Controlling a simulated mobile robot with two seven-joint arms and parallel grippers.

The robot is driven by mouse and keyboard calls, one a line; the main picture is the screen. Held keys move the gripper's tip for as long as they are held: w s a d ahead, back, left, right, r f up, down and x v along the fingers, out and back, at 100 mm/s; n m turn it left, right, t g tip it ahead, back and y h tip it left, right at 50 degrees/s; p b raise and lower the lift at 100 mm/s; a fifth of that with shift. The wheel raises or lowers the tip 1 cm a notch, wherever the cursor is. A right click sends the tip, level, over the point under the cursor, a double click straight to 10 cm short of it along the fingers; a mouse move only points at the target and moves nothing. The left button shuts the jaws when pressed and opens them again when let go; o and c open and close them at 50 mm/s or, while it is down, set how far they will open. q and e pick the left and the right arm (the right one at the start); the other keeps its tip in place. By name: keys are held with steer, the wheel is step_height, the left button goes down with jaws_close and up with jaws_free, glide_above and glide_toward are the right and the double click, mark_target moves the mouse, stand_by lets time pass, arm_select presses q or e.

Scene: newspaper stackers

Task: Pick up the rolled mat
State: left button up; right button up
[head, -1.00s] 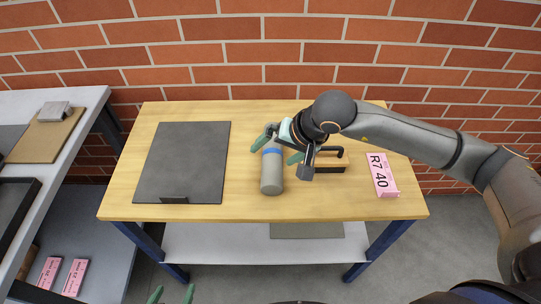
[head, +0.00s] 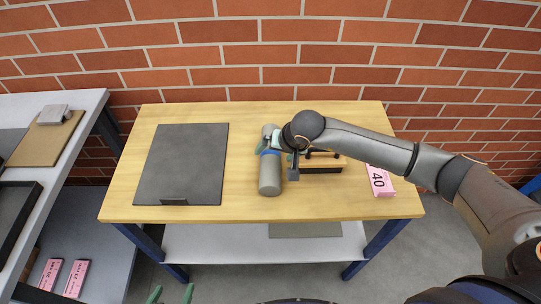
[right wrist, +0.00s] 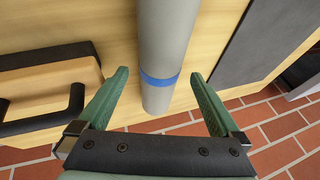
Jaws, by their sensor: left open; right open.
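The rolled mat (head: 270,178) is a grey cylinder with a blue band, lying on the wooden table between a dark flat board and a black-handled block. My right gripper (head: 272,147) is open at the mat's far end, near the blue band. In the right wrist view the mat (right wrist: 168,38) shows between the two open green fingers, with no visible contact; I cannot tell how far down the fingers reach. My left gripper (head: 172,294) is open and empty at the bottom edge of the head view, away from the table.
The dark board (head: 182,160) lies left of the mat on the table (head: 240,208). The handled block (head: 322,165) sits close to its right, beside my right gripper. A pink package (head: 381,182) lies at the table's right. A brick wall (head: 300,60) stands behind. A shelf (head: 70,115) is at left.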

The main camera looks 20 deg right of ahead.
steer(key=shift+x, duration=1.35)
steer(key=shift+r, duration=0.1)
steer(key=shift+d, duration=0.1)
jaws_close()
steer(key=shift+w, duration=0.1)
